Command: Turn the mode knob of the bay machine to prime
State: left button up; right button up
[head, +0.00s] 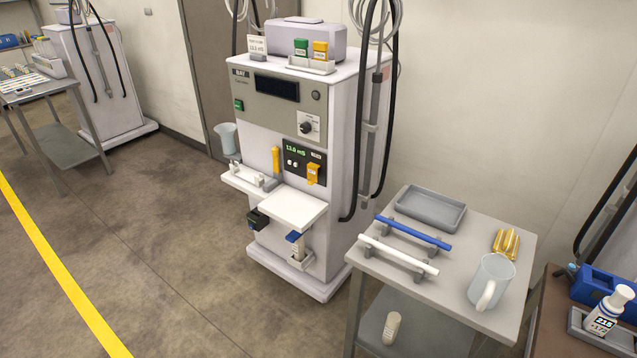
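The bay machine (265,145) is a tall white cabinet with a grey upper front panel, standing at the centre of the head view. Its mode knob (307,127) is a small dark dial on a white plate at the right side of that panel. The markings around it are too small to read, so I cannot tell which mode it points at. A dark display (277,88) sits to its upper left, and a small round dark button (316,96) is above it. Nothing blocks the knob. Neither of my grippers shows in the head view.
A white shelf (293,208) juts from the machine's front below the knob. Black hoses hang along its right side. A side table (460,298) at right holds a grey tray (431,209), blue and white bars and a jug (491,281). Floor at front left is clear.

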aim_at(305, 127)
jog(key=i+j+z, duration=0.2)
jog(key=i+z, duration=0.2)
jog(key=i, duration=0.15)
jog(key=i+j+z, duration=0.35)
jog(key=i, duration=0.15)
